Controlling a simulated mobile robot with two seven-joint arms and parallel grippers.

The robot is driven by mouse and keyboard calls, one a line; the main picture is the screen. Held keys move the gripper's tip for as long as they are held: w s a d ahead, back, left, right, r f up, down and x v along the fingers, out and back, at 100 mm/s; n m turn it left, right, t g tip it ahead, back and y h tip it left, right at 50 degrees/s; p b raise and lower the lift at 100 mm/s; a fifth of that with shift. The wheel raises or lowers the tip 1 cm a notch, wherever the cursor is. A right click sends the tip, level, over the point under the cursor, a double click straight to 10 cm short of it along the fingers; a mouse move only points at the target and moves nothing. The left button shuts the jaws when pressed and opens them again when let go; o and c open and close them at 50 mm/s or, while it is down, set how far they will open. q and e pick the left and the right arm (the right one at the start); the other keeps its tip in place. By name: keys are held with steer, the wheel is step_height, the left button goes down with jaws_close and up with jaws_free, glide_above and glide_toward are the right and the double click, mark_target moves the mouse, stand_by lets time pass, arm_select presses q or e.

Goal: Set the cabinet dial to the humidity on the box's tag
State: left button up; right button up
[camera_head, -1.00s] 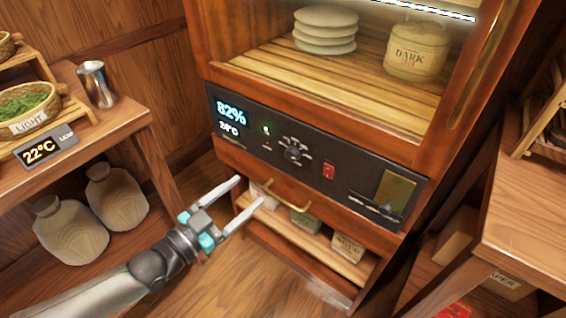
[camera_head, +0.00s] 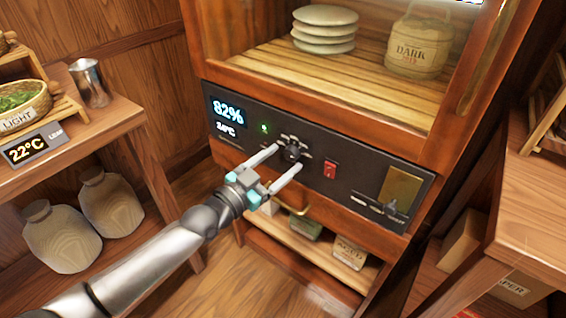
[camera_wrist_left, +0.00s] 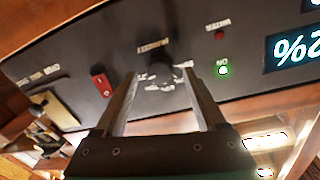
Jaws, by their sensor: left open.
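The cabinet's dark control panel (camera_head: 342,178) carries a round black dial (camera_head: 293,150) with pale marks around it. The dial also shows in the left wrist view (camera_wrist_left: 160,75). The cabinet display (camera_head: 228,110) reads 82%, with a smaller temperature line under it. My left gripper (camera_head: 287,157) is open in front of the panel. Its fingers point at the dial, one toward each side, and nothing is held. I cannot tell whether the fingertips touch the panel. A box's humidity tag cannot be made out. My right gripper is not in view.
A red switch (camera_head: 330,169) and a brass plate with a slider (camera_head: 399,190) are right of the dial. Side tables flank the cabinet.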

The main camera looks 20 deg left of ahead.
arm_select(q)
steer(key=shift+w+d, duration=0.25)
steer(key=shift+w, duration=0.25)
steer(key=shift+c, duration=0.4)
jaws_close()
